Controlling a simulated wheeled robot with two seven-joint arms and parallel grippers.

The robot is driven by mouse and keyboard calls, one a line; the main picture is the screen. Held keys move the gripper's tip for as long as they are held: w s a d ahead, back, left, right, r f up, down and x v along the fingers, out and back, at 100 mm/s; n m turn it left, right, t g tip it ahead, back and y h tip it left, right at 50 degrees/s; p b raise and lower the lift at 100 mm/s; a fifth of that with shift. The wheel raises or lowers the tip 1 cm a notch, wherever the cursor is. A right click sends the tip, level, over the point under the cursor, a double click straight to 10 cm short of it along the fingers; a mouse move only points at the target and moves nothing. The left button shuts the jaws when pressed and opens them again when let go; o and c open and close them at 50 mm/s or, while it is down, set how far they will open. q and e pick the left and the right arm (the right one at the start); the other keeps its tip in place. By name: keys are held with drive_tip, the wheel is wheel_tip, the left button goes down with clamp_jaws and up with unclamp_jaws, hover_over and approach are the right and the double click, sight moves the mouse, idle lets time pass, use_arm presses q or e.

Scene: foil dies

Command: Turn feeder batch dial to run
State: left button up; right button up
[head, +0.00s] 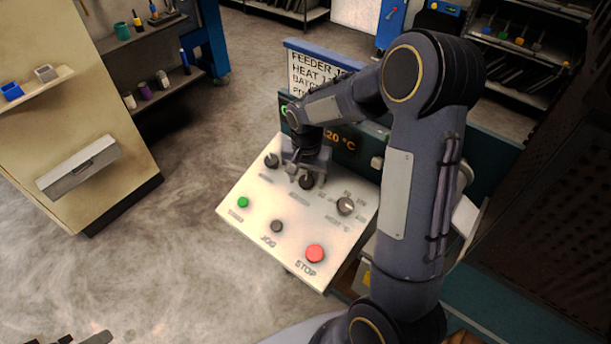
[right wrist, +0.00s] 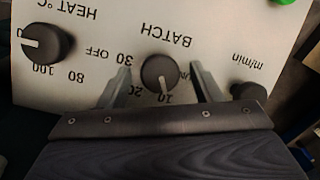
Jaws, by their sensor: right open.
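The batch dial (right wrist: 160,73) is a round black knob under the word BATCH, which reads upside down in the right wrist view. Its white pointer is toward the 10. A label beside it is partly hidden by a finger, so I cannot read it fully. My right gripper (right wrist: 160,82) is open, with one finger on each side of the dial and a gap visible at both sides. In the head view, my right gripper (head: 305,168) is over the batch dial (head: 306,182) on the sloping pale panel (head: 250,185). A dark part, likely my left gripper (head: 85,340), barely shows bottom left.
The heat dial (right wrist: 46,42) and the m/min dial (right wrist: 248,92) flank the batch dial. Lower on the panel are a green button (head: 243,202), a dark jog button (head: 277,226) and a red stop button (head: 315,253). A sign (head: 312,75) stands behind.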

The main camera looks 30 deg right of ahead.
drive_tip(key=shift+f, duration=0.2)
drive_tip(key=shift+c, duration=0.5)
drive_tip(key=c, duration=0.9)
drive_tip(key=shift+n, duration=0.3)
drive_tip(key=n+g+h, duration=0.1)
drive_tip(key=n, duration=0.4)
drive_tip(key=shift+w+a, duration=0.1)
drive_tip(key=shift+w, duration=0.05)
drive_tip(key=n, duration=0.2)
drive_tip(key=n+g+h, duration=0.1)
drive_tip(key=n, duration=0.2)
drive_tip(key=shift+a+n+h, duration=0.1)
drive_tip(key=shift+n+h, duration=0.2)
drive_tip(key=o, duration=1)
